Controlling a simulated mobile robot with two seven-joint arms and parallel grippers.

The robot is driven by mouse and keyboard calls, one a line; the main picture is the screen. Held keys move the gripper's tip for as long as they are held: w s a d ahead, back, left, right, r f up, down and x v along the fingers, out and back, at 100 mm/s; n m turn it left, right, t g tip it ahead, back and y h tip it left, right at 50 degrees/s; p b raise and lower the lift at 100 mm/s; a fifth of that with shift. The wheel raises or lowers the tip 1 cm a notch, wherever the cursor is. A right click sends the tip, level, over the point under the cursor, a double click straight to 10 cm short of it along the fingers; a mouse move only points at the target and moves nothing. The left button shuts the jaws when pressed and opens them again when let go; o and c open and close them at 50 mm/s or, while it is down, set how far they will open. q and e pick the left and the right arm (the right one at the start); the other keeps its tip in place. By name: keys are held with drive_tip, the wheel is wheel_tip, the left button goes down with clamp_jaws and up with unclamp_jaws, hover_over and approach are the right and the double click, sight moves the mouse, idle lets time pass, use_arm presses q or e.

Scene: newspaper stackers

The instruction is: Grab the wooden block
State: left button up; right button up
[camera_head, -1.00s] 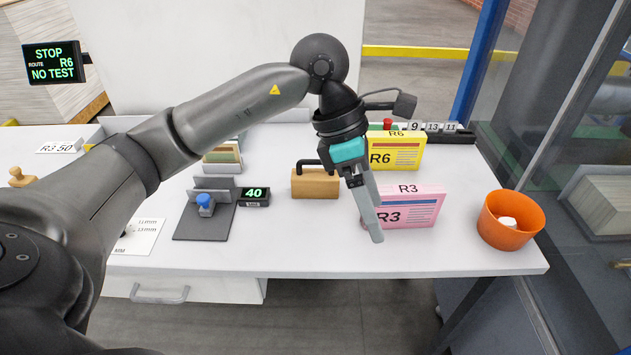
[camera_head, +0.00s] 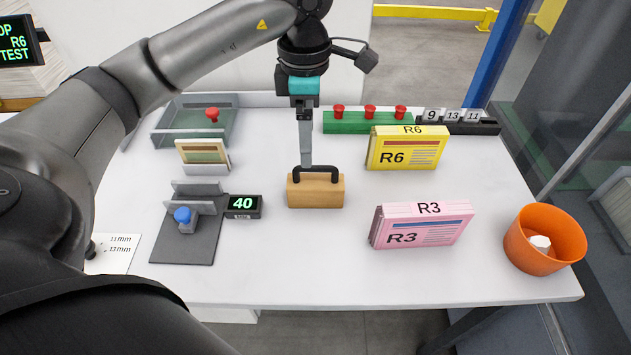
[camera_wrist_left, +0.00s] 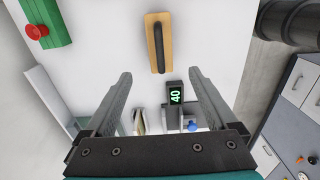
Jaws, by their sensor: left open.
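The wooden block (camera_head: 315,194) is light brown with a black bar handle (camera_head: 316,169) on top. It stands on the white table in the middle of the head view. My left gripper (camera_head: 306,163) points down just above and behind the handle in the head view, with its fingers lined up so one hides the other. In the left wrist view the block (camera_wrist_left: 168,38) lies beyond the open fingertips (camera_wrist_left: 160,75), roughly centred between them, with nothing held. My right gripper is not in view.
A yellow R6 pack (camera_head: 408,150) and a pink R3 pack (camera_head: 422,226) stand to the right. An orange bowl (camera_head: 530,252) is at the right edge. A grey fixture (camera_head: 180,240) and a display reading 40 (camera_head: 243,205) are left. A green strip (camera_head: 350,124) with red knobs lies behind.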

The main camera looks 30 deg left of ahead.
sight(309, 181)
use_arm(q)
wheel_tip(309, 181, down, 12)
drive_tip(key=shift+d+f+b, duration=0.1)
drive_tip(key=shift+f+b, duration=0.15)
drive_tip(key=shift+b, duration=0.4)
drive_tip(key=shift+c, duration=0.3)
drive_tip(key=shift+r, duration=0.1)
clamp_jaws()
